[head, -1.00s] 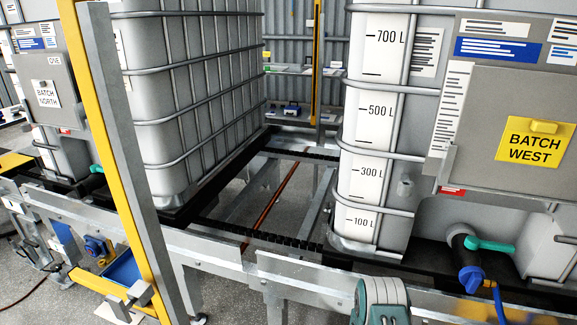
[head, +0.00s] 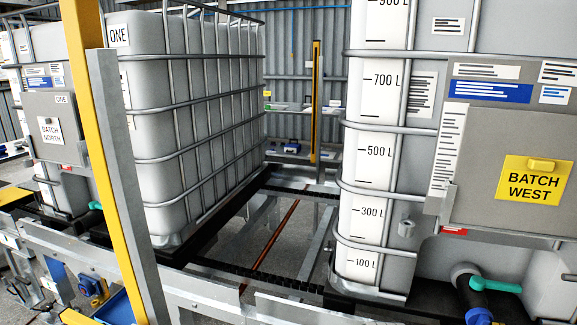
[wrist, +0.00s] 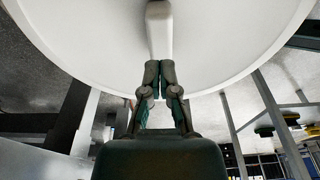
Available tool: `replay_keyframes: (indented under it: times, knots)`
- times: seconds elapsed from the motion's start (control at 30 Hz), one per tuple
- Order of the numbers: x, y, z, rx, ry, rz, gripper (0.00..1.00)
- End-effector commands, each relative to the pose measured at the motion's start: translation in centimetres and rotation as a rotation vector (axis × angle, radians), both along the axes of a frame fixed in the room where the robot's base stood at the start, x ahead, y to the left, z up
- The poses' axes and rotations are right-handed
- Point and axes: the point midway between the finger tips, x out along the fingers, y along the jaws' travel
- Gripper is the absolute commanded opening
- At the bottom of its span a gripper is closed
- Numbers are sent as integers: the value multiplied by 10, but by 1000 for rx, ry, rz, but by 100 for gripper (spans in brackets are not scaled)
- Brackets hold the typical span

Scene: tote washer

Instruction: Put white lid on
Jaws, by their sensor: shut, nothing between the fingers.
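A large round white lid (wrist: 85,30) fills the upper part of the wrist view, with a raised rim and a pale bar handle (wrist: 158,28) across its middle. My gripper (wrist: 160,68) is shut and empty, its dark fingertips at the handle's near end. I cannot tell whether they touch it. The lid and my gripper do not show in the head view.
White caged tanks labelled BATCH NORTH (head: 50,130) and BATCH WEST (head: 533,184) stand on a metal roller frame. A yellow and grey post (head: 110,150) rises at left. A valve with a teal handle (head: 495,285) sticks out at lower right.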

Motion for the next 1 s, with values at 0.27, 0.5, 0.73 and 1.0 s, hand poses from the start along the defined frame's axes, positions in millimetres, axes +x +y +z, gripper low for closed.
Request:
replay_keyframes:
  times: [0.27,0.5,0.73,1.0]
  knots:
    - [0,0,-1,0,0,0,0]
    - [0,0,-6,0,0,0,0]
    - [0,0,-11,0,0,0,0]
    - [0,0,-17,0,0,0,0]
